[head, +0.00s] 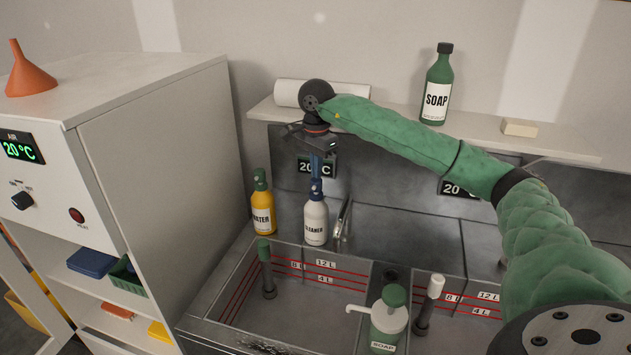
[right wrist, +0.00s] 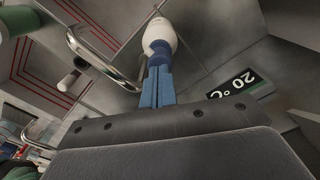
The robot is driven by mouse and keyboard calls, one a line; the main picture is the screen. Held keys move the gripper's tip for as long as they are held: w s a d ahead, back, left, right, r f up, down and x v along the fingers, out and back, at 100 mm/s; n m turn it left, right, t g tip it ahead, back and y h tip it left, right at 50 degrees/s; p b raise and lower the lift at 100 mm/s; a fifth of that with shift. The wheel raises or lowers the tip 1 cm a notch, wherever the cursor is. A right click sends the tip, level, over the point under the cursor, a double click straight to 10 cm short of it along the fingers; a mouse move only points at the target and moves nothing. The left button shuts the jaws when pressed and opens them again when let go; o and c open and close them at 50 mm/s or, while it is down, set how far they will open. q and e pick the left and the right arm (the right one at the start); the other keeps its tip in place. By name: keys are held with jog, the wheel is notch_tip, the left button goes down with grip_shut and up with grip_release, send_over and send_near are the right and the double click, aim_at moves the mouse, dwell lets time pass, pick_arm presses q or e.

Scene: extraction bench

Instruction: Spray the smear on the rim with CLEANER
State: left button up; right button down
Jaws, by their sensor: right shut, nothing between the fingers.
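The CLEANER bottle (head: 316,222) is white with a dark blue top and stands upright on the ledge behind the left basin. It also shows in the right wrist view (right wrist: 158,33), just beyond the fingertips. My right gripper (head: 316,174) is directly above the bottle, pointing down, its blue fingers (right wrist: 157,82) shut together and empty. The fingertips are at the bottle's top; I cannot tell whether they touch it. A dark smear (head: 266,347) lies on the front rim of the left basin, cut off by the frame's lower edge. My left gripper is not in view.
A SOAP pump (head: 387,318) stands between the basins. A shelf (head: 560,143) holds a green SOAP bottle (head: 437,88). A white cabinet (head: 165,150) bounds the left.

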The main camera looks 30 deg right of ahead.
jog(key=shift+f+b, duration=0.55)
jog(key=shift+f, duration=0.2)
jog(key=shift+r, duration=0.25)
jog(key=shift+r+p, duration=0.35)
jog(key=shift+r, duration=0.6)
jog(key=shift+r+p, duration=0.8)
jog(key=shift+r, duration=2.2)
